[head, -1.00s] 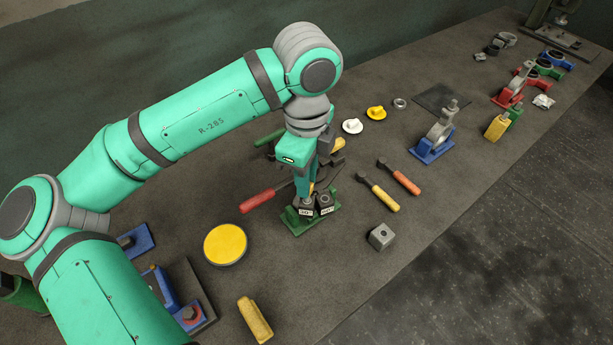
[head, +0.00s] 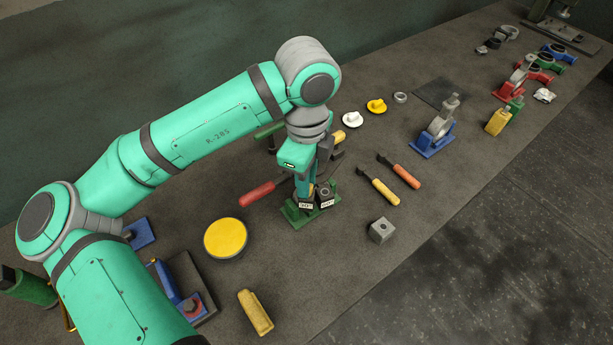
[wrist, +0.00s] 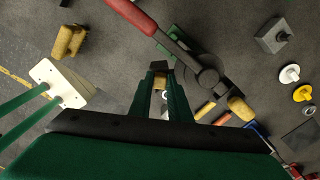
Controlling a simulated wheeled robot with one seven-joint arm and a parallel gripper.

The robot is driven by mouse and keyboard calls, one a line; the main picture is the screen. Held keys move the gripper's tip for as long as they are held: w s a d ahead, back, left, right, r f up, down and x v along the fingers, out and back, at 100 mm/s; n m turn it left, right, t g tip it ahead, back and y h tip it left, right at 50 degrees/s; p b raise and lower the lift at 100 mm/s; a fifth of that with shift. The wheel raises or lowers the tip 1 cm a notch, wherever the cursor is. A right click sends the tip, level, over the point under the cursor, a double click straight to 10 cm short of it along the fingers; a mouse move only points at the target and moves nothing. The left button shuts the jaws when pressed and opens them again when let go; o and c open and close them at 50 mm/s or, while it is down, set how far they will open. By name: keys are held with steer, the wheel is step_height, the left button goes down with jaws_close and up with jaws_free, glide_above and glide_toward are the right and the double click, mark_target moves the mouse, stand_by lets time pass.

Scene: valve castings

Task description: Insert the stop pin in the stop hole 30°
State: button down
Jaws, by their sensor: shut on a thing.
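My gripper (head: 304,190) points down over a small green-based fixture (head: 293,216) in the head view. It is shut on a small brass-coloured piece, taken as the stop pin, which shows between the fingers in the wrist view (wrist: 160,83). Two dark blocks with white labels, a left one (head: 305,204) and a right one (head: 327,202), stand on the fixture. The labels are too small to read surely. The gripper is at the left block. The pin's lower end and the stop holes are hidden, so I cannot tell whether the pin is in a hole.
A red-handled lever (head: 258,194) reaches the fixture from the left. Two handled tools (head: 381,190) (head: 402,174) lie to the right. The bench front between them is clear.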

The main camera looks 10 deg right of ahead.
steer(key=shift+f, duration=0.15)
steer(key=c, duration=1.6)
jaws_free()
steer(key=shift+o, duration=0.2)
step_height(320, 180, up, 11)
steer(key=shift+f, duration=0.1)
